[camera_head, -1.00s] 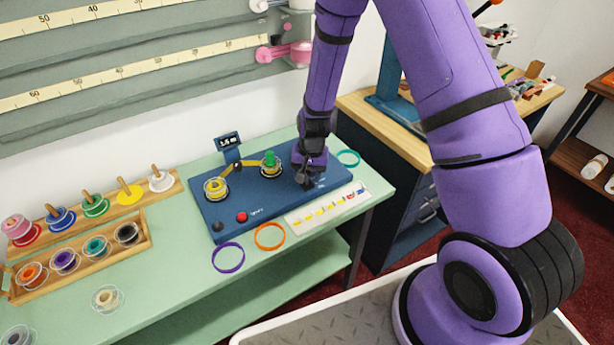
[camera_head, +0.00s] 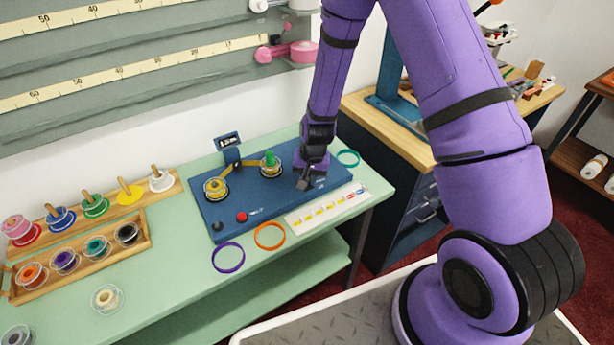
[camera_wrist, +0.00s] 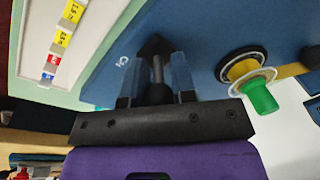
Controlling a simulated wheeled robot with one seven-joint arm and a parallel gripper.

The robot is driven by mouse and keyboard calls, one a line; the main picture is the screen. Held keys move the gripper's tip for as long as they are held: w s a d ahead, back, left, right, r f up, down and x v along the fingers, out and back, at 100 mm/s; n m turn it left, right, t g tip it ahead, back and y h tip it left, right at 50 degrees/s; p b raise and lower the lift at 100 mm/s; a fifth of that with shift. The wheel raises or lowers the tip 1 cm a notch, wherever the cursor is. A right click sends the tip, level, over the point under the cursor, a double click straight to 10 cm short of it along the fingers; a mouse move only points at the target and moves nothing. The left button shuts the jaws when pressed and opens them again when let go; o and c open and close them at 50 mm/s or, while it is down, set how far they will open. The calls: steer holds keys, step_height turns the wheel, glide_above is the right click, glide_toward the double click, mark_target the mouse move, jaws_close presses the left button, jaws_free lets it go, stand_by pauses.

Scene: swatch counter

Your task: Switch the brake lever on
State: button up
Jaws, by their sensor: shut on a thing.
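The blue winder panel (camera_head: 262,202) lies on the green counter. The brake lever (camera_wrist: 157,72) is a dark stick on the panel, seen between my fingers in the wrist view. My gripper (camera_wrist: 156,82) is shut on it, one blue finger on each side. In the head view my gripper (camera_head: 305,184) reaches down onto the right part of the panel and hides the lever. A pale mark on the panel shows beside the lever in the wrist view; I cannot read it clearly.
A spool with a green knob (camera_head: 270,165) stands left of my gripper, and a yellow spool (camera_head: 216,187) farther left. A small display (camera_head: 229,141) rises behind. A red button (camera_head: 241,216), a label strip (camera_head: 327,208) and an orange ring (camera_head: 269,236) lie nearer the front.

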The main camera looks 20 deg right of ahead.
steer(key=shift+s+d+f+t, duration=0.15)
steer(key=shift+s+t, duration=0.3)
steer(key=shift+t, duration=0.35)
steer(key=shift+s+t+y, duration=0.2)
steer(key=shift+t+y, duration=0.1)
steer(key=shift+t, duration=0.6)
steer(key=o, duration=0.9)
steer(key=v, duration=1)
steer(key=shift+s+d+r, duration=0.1)
steer(key=shift+s+r, duration=0.05)
steer(key=shift+r, duration=0.15)
